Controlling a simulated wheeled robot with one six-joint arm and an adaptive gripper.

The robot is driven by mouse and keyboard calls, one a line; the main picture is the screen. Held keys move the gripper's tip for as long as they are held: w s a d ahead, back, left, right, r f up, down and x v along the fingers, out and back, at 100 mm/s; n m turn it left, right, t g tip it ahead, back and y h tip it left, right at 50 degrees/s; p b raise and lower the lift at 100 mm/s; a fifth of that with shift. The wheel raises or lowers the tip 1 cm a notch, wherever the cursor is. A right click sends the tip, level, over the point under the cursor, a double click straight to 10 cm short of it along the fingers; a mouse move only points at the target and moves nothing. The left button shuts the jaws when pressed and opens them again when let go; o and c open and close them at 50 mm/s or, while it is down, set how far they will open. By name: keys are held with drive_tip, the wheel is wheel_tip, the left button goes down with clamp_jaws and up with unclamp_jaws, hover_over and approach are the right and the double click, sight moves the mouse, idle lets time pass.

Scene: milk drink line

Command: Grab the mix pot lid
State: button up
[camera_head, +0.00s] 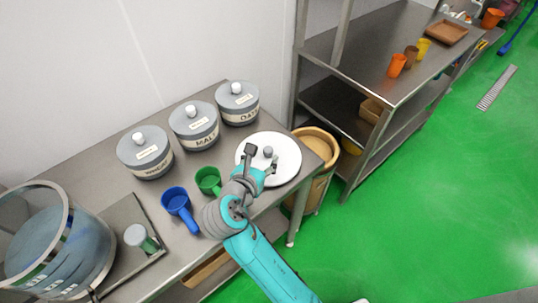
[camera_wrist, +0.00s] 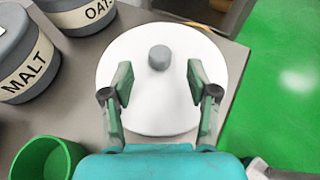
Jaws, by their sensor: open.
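The mix pot lid (camera_head: 284,152) is a round white disc with a grey knob (camera_head: 268,152), lying flat on the right end of the metal table. It fills the middle of the wrist view (camera_wrist: 160,110), where its knob (camera_wrist: 159,57) shows just beyond my fingertips. My gripper (camera_head: 262,165) is over the near part of the lid. In the wrist view my gripper (camera_wrist: 160,85) is open, with its two fingers on either side of the line to the knob and nothing between them. I cannot tell whether the fingers touch the lid.
Grey lidded pots, including the malt pot (camera_head: 194,124) and the oat pot (camera_head: 237,102), stand left of the lid. A green cup (camera_head: 208,180) and blue cup (camera_head: 177,202) are near my arm. A large clear vessel (camera_head: 60,250) stands far left. A bin (camera_head: 318,148) is beyond the table's right edge.

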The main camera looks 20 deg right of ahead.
sight(268, 150)
drive_tip(key=shift+x, duration=2.95)
clamp_jaws()
